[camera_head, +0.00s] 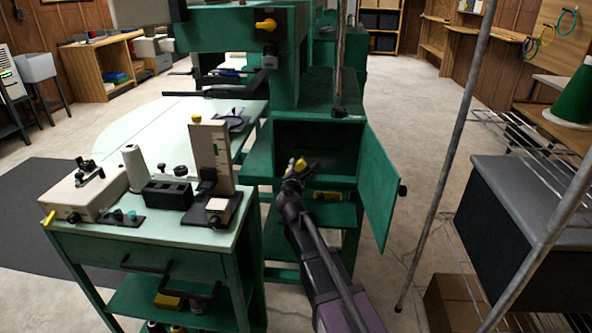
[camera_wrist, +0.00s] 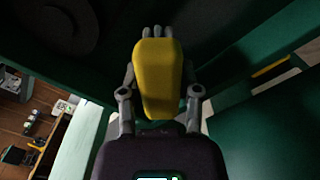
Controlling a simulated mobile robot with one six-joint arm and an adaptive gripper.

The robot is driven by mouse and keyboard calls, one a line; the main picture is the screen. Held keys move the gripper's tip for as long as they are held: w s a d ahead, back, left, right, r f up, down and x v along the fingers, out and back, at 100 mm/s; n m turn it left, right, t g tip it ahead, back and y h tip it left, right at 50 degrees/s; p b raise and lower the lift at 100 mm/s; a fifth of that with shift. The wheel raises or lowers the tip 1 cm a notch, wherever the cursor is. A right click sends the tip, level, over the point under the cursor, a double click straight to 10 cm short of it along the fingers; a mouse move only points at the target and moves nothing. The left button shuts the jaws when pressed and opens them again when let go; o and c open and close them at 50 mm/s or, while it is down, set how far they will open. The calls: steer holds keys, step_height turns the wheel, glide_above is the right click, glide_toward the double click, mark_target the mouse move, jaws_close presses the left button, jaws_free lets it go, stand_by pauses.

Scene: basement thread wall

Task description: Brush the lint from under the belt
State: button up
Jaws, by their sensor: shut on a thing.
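My gripper (camera_head: 295,172) is at the opening of the green machine's lower compartment (camera_head: 335,145), whose door (camera_head: 380,195) stands open to the right. It is shut on a yellow-handled tool (camera_head: 300,164), which I take to be the brush. In the wrist view the yellow handle (camera_wrist: 158,78) lies between the two grey fingers, with grey tips showing beyond its far end; I cannot tell whether these are bristles. A dark round shape (camera_wrist: 68,24), perhaps a pulley, shows at upper left. I cannot make out the belt or any lint in the dark interior.
A green cart (camera_head: 150,245) with a white spool (camera_head: 133,168), a black block and gauges stands at left. Thin grey poles (camera_head: 440,190) rise at right, beside a dark box (camera_head: 520,210). A shelf below the compartment holds a yellow item (camera_head: 328,196).

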mark_target(329, 162)
steer(key=shift+w, duration=1)
stand_by(1.0)
steer(key=shift+d, duration=0.1)
steer(key=shift+s+d, duration=0.2)
steer(key=shift+d, duration=1.45)
steer(key=shift+w+d, duration=0.1)
steer(key=shift+d, duration=1.65)
steer(key=shift+d, duration=0.15)
steer(key=shift+d, duration=1.55)
